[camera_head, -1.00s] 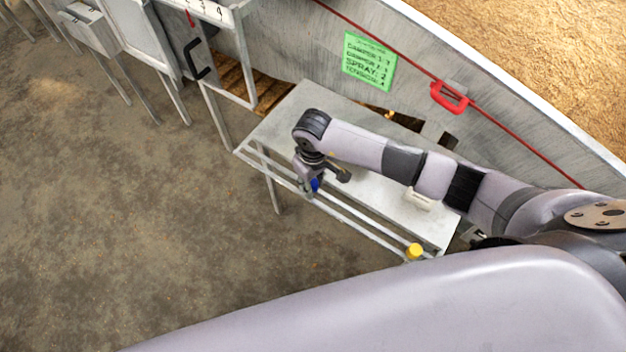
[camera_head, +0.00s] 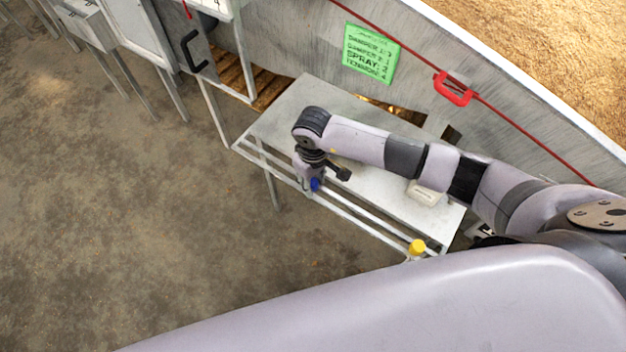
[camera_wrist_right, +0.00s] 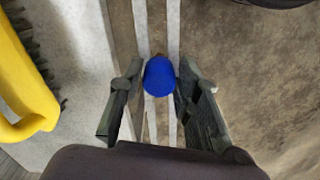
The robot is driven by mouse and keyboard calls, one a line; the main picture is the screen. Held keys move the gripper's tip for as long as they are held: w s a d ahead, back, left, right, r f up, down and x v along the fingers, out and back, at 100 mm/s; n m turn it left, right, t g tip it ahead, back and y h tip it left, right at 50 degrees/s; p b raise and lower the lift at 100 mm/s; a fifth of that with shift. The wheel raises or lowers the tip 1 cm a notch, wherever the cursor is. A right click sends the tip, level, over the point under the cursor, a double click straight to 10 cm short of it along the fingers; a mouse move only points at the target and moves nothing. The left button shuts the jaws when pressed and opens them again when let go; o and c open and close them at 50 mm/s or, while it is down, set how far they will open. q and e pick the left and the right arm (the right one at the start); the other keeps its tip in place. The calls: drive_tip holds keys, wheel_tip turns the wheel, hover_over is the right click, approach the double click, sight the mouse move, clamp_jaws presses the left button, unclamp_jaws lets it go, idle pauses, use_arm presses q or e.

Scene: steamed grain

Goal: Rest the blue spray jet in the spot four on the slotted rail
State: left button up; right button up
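The blue spray jet (camera_head: 315,184) shows as a small blue piece at the tips of my right gripper (camera_head: 311,184). In the right wrist view the jet (camera_wrist_right: 159,80) sits between the two dark fingers of this gripper (camera_wrist_right: 160,85), which appear closed against its sides. The jet is over the pale parallel bars of the slotted rail (camera_head: 359,220), along the near side of the metal table. The rail bars also show in the wrist view (camera_wrist_right: 173,25). I cannot tell whether the jet touches them. No slot numbers are readable on the rail. My left gripper is not in view.
A yellow-topped piece (camera_head: 417,247) stands at the rail's right end. A pale block (camera_head: 424,193) lies on the metal table (camera_head: 290,108). A yellow thing with dark bristles (camera_wrist_right: 22,90) is left in the wrist view.

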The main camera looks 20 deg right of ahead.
drive_tip(key=o, duration=0.4)
drive_tip(key=shift+r, duration=0.15)
wheel_tip(320, 180, up, 12)
drive_tip(key=shift+f, duration=0.15)
idle(0.9)
